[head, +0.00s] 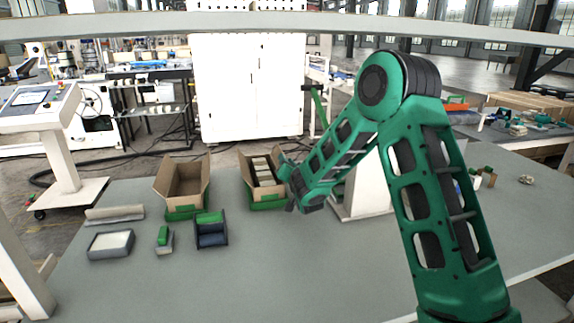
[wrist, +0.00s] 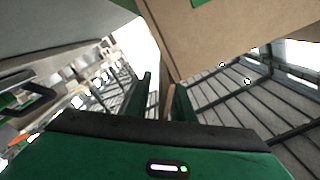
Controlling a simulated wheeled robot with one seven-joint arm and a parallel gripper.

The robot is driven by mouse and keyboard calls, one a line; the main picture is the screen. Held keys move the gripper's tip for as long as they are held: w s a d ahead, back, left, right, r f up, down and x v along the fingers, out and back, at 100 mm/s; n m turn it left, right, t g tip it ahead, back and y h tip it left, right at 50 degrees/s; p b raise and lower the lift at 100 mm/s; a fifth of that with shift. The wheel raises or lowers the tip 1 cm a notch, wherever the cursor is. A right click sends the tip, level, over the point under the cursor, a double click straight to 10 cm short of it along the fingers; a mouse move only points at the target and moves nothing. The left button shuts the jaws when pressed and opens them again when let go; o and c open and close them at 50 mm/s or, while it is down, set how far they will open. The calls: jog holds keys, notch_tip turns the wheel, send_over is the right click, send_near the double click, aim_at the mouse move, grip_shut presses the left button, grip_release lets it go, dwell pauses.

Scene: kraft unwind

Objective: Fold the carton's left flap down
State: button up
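An open brown carton (head: 266,191) stands on the grey table, its flaps up and light-coloured pieces inside. My gripper (head: 287,171) is at its right side in the head view, where the wrist hides part of that side. In the wrist view, my gripper (wrist: 163,98) has its two dark fingers apart. A narrow brown cardboard edge (wrist: 168,101) shows between them, close to the right finger; I cannot tell if they touch. A broad cardboard panel (wrist: 220,40) fills the upper right of that view. A second open carton (head: 184,190) stands to the left, apart from my gripper.
A dark blue bin (head: 211,234), a small green-topped block (head: 163,240), a grey tray (head: 110,245) and a beige roll (head: 114,214) lie on the table's left part. A white upright box (head: 365,190) stands behind my arm. The table's front middle is clear.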

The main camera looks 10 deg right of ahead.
aim_at(269, 175)
grip_shut()
jog(key=shift+a, duration=0.1)
jog(key=n, duration=0.1)
jog(key=a+n, duration=0.1)
jog(key=n, duration=0.2)
jog(key=shift+a+r, duration=0.15)
jog(key=shift+r, duration=0.15)
jog(key=shift+a+f+n, duration=0.25)
jog(key=shift+a+n, duration=0.55)
jog(key=shift+n, duration=1.4)
jog(key=shift+a+f+n, duration=0.2)
jog(key=shift+a+n, duration=0.65)
jog(key=shift+n, duration=1.35)
jog(key=shift+a+f+n, duration=0.25)
jog(key=shift+a+n, duration=0.55)
jog(key=shift+n, duration=1.4)
grip_release()
